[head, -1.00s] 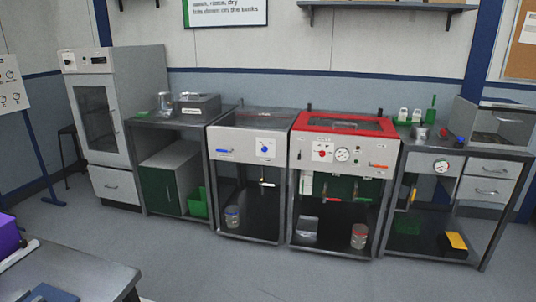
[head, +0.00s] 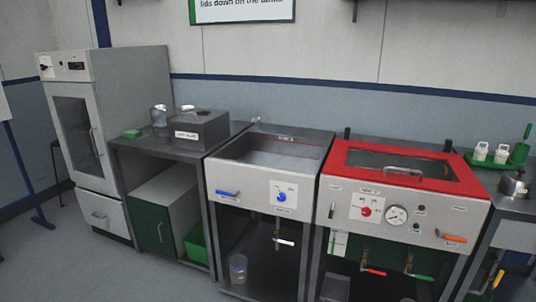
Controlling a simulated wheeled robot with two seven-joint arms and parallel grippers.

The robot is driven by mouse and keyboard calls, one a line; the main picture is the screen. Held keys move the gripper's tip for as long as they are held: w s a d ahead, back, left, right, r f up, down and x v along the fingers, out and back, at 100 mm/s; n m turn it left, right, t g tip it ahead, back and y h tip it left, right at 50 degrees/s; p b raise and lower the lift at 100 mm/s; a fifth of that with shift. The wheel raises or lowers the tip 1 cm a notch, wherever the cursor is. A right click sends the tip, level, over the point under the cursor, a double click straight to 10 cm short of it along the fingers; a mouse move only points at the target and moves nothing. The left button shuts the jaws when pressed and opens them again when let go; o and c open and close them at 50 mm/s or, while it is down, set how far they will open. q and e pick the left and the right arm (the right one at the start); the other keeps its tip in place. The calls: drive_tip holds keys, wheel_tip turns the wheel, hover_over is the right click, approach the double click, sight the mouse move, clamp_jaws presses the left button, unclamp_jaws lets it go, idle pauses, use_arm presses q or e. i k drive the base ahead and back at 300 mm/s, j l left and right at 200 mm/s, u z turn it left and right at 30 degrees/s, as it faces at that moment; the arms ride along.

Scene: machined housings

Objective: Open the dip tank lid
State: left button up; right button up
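A tank unit with a red-framed lid (head: 449,175) stands right of centre in the head view. Its lid lies flat and closed, with a dark window and a metal handle (head: 403,172) on top. Its pale front panel carries a red knob, a round gauge (head: 396,215) and an orange lever. To its left is a second tank unit (head: 249,184) with a blue knob and blue lever; its top appears as an open basin. I cannot read labels that tell which one is the dip tank. Neither of my grippers is in view.
A dark bench (head: 180,143) with a grey box (head: 196,130) and a glass jar stands left of the tanks. A tall grey oven cabinet (head: 85,130) is at far left. A green tray with white bottles (head: 481,152) is at right. The floor at lower left is clear.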

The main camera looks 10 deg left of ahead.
sight(200, 111)
drive_tip(key=i+j+u, duration=0.25)
drive_tip(key=i+j, duration=0.15)
drive_tip(key=i+j+u, duration=0.25)
drive_tip(key=i, duration=0.3)
drive_tip(key=i+l, duration=0.2)
drive_tip(key=i, duration=0.3)
drive_tip(key=i+l, duration=0.25)
drive_tip(key=i, duration=0.3)
